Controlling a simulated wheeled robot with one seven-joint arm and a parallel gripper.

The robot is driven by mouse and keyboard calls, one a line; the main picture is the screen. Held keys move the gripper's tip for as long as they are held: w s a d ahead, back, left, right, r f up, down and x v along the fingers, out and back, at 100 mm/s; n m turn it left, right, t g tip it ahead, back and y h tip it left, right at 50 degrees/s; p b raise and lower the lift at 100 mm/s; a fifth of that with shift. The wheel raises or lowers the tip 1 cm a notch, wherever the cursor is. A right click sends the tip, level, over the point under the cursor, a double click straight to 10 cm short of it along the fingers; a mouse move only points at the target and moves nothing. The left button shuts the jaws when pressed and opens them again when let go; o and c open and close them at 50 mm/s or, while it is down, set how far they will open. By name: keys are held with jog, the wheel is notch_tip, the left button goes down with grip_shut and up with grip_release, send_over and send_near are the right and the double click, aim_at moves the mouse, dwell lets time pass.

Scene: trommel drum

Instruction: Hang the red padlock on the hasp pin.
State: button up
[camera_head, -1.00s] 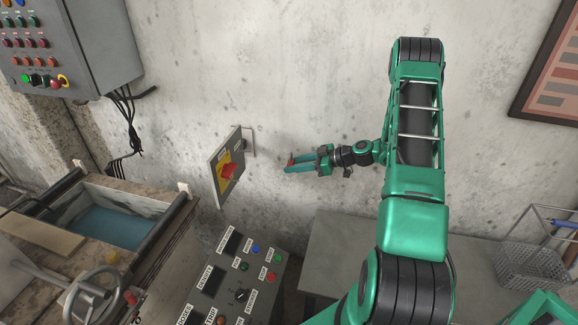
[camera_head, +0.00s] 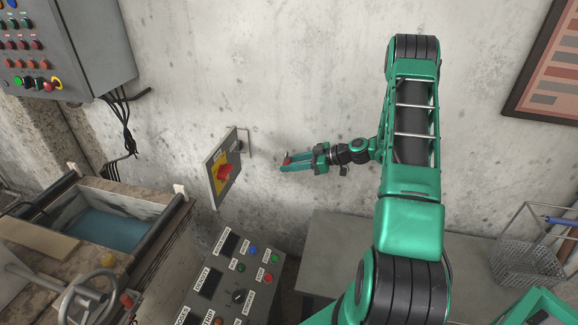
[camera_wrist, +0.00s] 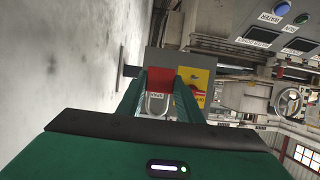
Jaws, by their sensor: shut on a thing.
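My gripper (camera_head: 283,163) is out in front of the concrete wall, shut on the red padlock (camera_head: 287,158). In the wrist view the padlock's red body (camera_wrist: 160,80) sits between the two green fingers, with a grey shackle loop (camera_wrist: 150,104) beside it. The grey switch plate (camera_head: 212,184) with a yellow panel and red handle (camera_head: 225,173) stands to the left of my gripper, with a visible gap in the head view. The wrist view shows this plate (camera_wrist: 158,55) behind the padlock. I cannot clearly make out the hasp pin.
A wall bracket (camera_head: 249,141) is behind the plate. A button console (camera_head: 225,280) stands below it. A water trough (camera_head: 105,226) is at the left, and a grey control box (camera_head: 85,45) hangs above. A grey table (camera_head: 350,255) and wire basket (camera_head: 525,262) are at the right.

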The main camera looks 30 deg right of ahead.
jog(key=shift+s+d, duration=1.65)
jog(key=shift+s+d, duration=2.05)
dwell(0.6)
jog(key=shift+w+a+f, duration=1)
jog(key=shift+w+a, duration=0.8)
jog(key=shift+a, duration=2.75)
jog(key=shift+w+a+f, duration=1)
jog(key=shift+w+a, duration=0.85)
jog(key=shift+a, duration=2.7)
jog(key=shift+w+a+f, duration=1)
jog(key=shift+w+a, duration=0.8)
jog(key=shift+a, duration=2.75)
jog(key=shift+x, duration=0.85)
